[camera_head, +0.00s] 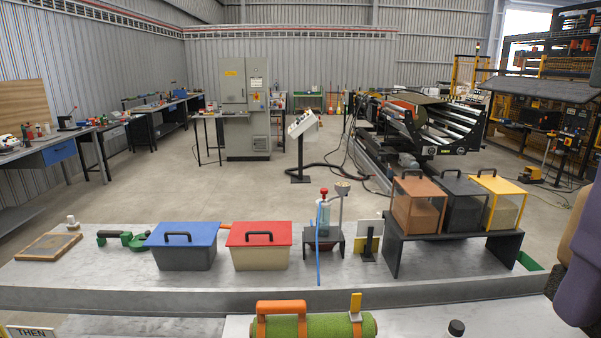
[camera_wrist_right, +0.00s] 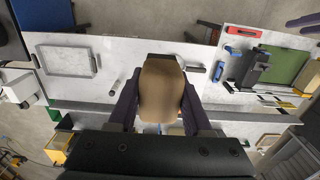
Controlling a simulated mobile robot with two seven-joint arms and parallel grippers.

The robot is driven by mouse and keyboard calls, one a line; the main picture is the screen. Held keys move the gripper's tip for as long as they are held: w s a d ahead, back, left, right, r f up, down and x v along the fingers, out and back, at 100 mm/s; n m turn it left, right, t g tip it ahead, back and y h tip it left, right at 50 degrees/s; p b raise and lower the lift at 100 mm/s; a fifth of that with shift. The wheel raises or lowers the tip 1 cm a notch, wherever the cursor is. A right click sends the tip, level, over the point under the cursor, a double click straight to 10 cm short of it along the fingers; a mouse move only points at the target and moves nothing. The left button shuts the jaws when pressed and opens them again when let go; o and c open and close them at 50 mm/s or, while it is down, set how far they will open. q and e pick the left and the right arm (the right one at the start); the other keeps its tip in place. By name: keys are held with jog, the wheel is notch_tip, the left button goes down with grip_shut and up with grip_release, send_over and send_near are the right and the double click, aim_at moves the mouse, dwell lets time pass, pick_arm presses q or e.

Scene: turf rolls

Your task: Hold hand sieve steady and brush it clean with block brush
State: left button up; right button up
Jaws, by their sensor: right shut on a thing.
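My right gripper (camera_wrist_right: 160,112) is shut on a tan-brown rounded block (camera_wrist_right: 162,88), which sits between its two purple-grey fingers. The block may be the block brush, but I see no bristles. In the head view the right gripper shows only partly at the right edge, with brown of the block (camera_head: 571,232) beside it. A flat wooden frame with a mesh-like tan middle (camera_head: 48,247) lies at the far left of the bench; I cannot tell if it is the hand sieve. A green handled tool (camera_head: 125,240) lies beside it. My left gripper is not in view.
A blue-lidded bin (camera_head: 184,257) and a red-lidded bin (camera_head: 261,258) stand mid-bench. A dark stand (camera_head: 458,247) carries brown, black and yellow boxes. A green roll with an orange handle (camera_head: 316,326) lies at the near edge. The bench's front strip (camera_head: 200,300) is clear.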

jog(key=r, duration=0.1)
jog(key=r+p, duration=0.1)
jog(key=r, duration=0.1)
jog(key=r+p, duration=0.1)
jog(key=shift+s+r, duration=0.2)
jog(key=shift+s, duration=0.15)
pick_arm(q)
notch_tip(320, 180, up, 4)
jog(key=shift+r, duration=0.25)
pick_arm(e)
jog(key=shift+f, duration=0.1)
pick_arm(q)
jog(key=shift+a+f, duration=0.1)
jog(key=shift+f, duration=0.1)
pick_arm(e)
jog(key=shift+f, duration=0.15)
